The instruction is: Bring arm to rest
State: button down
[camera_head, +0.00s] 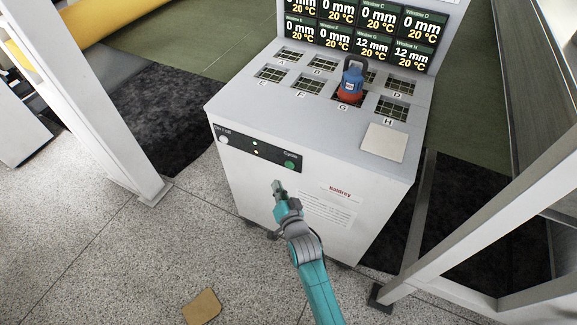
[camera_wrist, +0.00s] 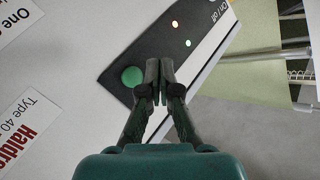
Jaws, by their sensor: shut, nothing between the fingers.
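My gripper (camera_head: 278,188) is at the end of my teal arm, in front of the white machine's front face in the head view. In the wrist view my gripper (camera_wrist: 160,78) is shut and empty, its fingertips together. They appear beside the round green button (camera_wrist: 132,77) on the black control panel (camera_wrist: 170,45); I cannot tell whether they touch it. In the head view the control panel (camera_head: 256,149) and green button (camera_head: 290,165) lie above and clear of the fingertips.
The white machine (camera_head: 240,190) has several lettered grid windows on top. A blue and red device (camera_head: 352,80) stands at window G, below a display (camera_head: 365,28). White posts (camera_head: 95,95) flank the machine. A brown piece (camera_head: 202,307) lies on the open speckled floor (camera_head: 100,260).

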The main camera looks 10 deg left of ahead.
dwell(0.4)
jog(key=s+d+f+n+h, duration=0.1)
jog(key=s+d+f+h, duration=0.1)
jog(key=s+d, duration=0.85)
jog(key=s+d+f+h, duration=0.1)
jog(key=s+d, duration=0.7)
jog(key=s, duration=0.6)
jog(key=s+d+r+h, duration=0.1)
jog(key=s+d+r, duration=0.1)
jog(key=s+r, duration=0.3)
jog(key=s+d+r+n+h, duration=0.1)
jog(key=s+d+r, duration=0.2)
jog(key=s, duration=0.7)
jog(key=s+d+r+h, duration=0.2)
jog(key=s+d+r, duration=0.1)
jog(key=s+r, duration=0.4)
jog(key=shift+s+d, duration=0.15)
jog(key=shift+d, duration=0.1)
